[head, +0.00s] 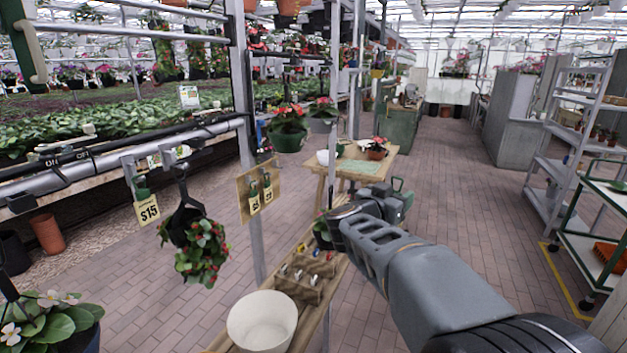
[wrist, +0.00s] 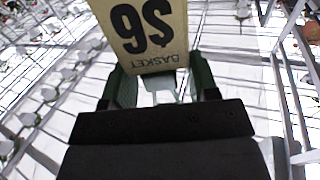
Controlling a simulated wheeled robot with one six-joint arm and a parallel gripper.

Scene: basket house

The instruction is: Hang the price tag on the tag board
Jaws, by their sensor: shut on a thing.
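The price tag (wrist: 147,32) is a cream card reading "$6 BASKET", upside down in the wrist view. My gripper (wrist: 162,84) is shut on the tag's green end, with a green finger on each side. In the head view my gripper (head: 400,187) is right of centre, pointing away, and I cannot make out the card there. The tag board (head: 258,188) is a small tan board by the grey post, left of my gripper and well apart from it. Small tags with green tops hang on its front.
A "$15" tag (head: 147,207) and a hanging flower basket (head: 201,250) are at left. Below the board, a bench holds a white pot (head: 262,320) and a wooden caddy (head: 305,277). A wooden table (head: 358,168) stands behind. The brick aisle (head: 450,180) is open.

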